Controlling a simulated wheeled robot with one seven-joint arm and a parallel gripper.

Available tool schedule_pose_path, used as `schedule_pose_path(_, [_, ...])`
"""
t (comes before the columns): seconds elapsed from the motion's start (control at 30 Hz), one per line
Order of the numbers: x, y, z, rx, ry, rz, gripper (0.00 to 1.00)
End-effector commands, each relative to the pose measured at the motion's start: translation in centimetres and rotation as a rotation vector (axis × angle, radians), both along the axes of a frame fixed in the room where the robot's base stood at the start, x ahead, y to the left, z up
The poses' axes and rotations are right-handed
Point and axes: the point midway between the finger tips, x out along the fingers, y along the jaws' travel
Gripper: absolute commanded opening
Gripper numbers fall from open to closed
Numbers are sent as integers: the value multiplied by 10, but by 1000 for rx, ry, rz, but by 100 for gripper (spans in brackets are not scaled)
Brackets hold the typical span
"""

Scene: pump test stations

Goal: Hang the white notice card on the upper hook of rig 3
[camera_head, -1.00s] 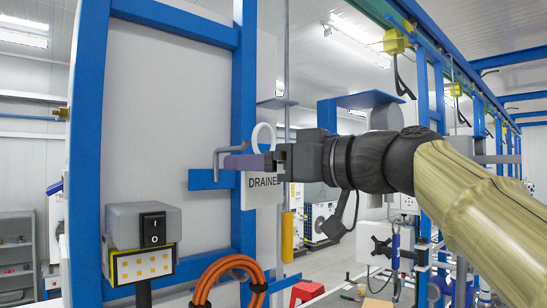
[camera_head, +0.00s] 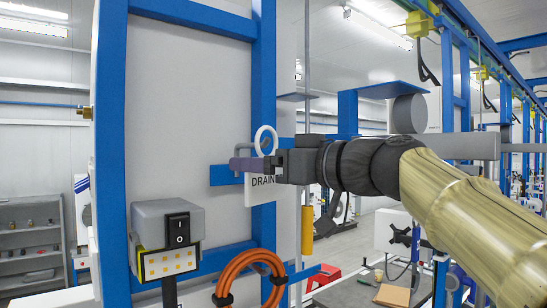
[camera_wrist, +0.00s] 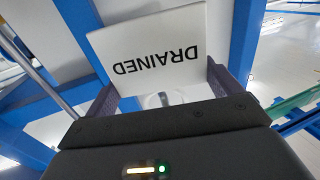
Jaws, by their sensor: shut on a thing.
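The white notice card (camera_head: 262,189) reads "DRAINED", partly covered by my gripper in the head view. Its pale ring (camera_head: 265,139) stands up above the jaws. My gripper (camera_head: 250,163) is shut on the card, with a purple finger showing at its left. In the wrist view the card (camera_wrist: 150,47) sits upside down between the two purple fingers (camera_wrist: 165,85). A grey hook (camera_head: 238,149) juts from the blue-framed rig, just behind and left of the finger. Whether the ring is around the hook or only beside it, I cannot tell. No rig number is readable.
A blue bracket (camera_head: 222,176) and blue upright (camera_head: 263,80) stand close to the gripper. Another bench with parts lies further right.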

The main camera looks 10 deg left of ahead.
Motion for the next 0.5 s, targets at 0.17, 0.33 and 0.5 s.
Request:
schedule_pose_path(0.17, [6,7,1,0,2,1,67])
schedule_pose_path(0.33, [11,13,1,1,2,2,67])
schedule_pose_path(0.5, [16,19,1,1,2,1,67])
